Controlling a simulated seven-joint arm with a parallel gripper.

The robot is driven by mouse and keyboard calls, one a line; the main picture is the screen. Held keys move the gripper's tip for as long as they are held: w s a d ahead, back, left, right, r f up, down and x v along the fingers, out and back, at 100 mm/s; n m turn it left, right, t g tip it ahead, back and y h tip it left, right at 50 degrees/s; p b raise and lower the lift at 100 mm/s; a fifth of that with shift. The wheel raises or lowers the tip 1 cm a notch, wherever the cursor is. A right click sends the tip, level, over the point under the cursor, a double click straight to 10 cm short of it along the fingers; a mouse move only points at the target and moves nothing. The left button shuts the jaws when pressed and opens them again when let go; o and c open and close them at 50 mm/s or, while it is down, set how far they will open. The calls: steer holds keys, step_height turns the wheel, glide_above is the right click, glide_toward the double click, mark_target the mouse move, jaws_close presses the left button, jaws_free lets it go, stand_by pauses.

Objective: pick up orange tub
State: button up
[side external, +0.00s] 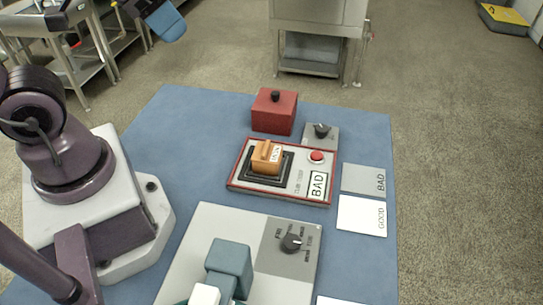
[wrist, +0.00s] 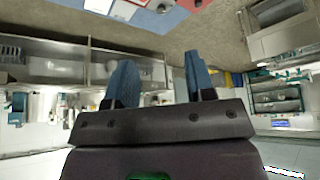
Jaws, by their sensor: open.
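The orange tub (side external: 267,157), with a white label on its side, sits on the black square pad of a red-edged grey panel (side external: 282,187) on the blue mat. It stands upright and nothing touches it from above. My gripper (wrist: 160,78) shows its two blue fingers wide apart in the wrist view, with nothing between them. In the side view, part of the gripper (side external: 166,20) shows at the top edge, far from the tub and high up. The tub cannot be made out in the wrist view.
A red box (side external: 274,111) with a black knob stands just behind the panel. The panel has a red button (side external: 317,156) and a BAD sign. BAD (side external: 362,179) and GOOD (side external: 361,215) cards lie right. A teal-topped machine (side external: 229,262) stands in front.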

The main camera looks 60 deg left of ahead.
stand_by(0.4)
steer(key=o, duration=0.8)
